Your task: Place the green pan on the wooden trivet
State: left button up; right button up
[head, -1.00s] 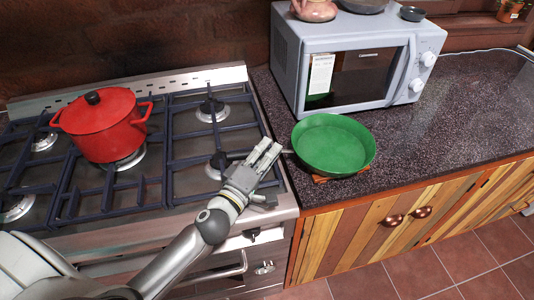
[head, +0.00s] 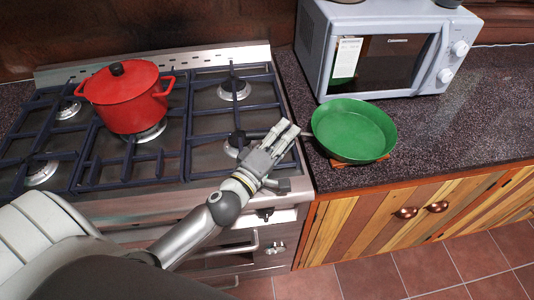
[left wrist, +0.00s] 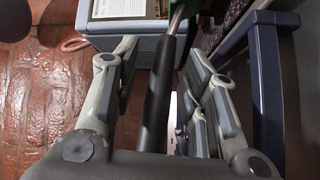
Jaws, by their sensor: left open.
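The green pan (head: 355,132) sits on the counter at the right of the stove, with its short visible handle end (head: 306,134) pointing left. The wooden trivet (head: 346,163) is mostly hidden under the pan; only its front edge shows. My left gripper (head: 286,131) is at the pan's left, around the handle, above the stove's right edge. In the left wrist view, the dark handle (left wrist: 160,95) runs between the two open fingers, with gaps beside it. My right gripper is not in view.
A red pot (head: 125,103) stands on the stove (head: 195,180) at the left. A grey microwave (head: 385,60) stands just behind the pan. The counter (head: 470,135) right of the pan is clear. Wooden cabinets (head: 400,215) are below.

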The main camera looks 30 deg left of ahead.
pick_arm(q)
jog(key=s+b, duration=0.1)
jog(key=s, duration=0.5)
jog(key=s+a+b, duration=0.1)
jog(key=s, duration=0.2)
jog(key=shift+a+f+b, duration=0.1)
jog(key=shift+f+b, duration=0.2)
jog(key=shift+f, duration=0.1)
jog(key=shift+s+a+r, duration=0.1)
jog(key=shift+s, duration=0.65)
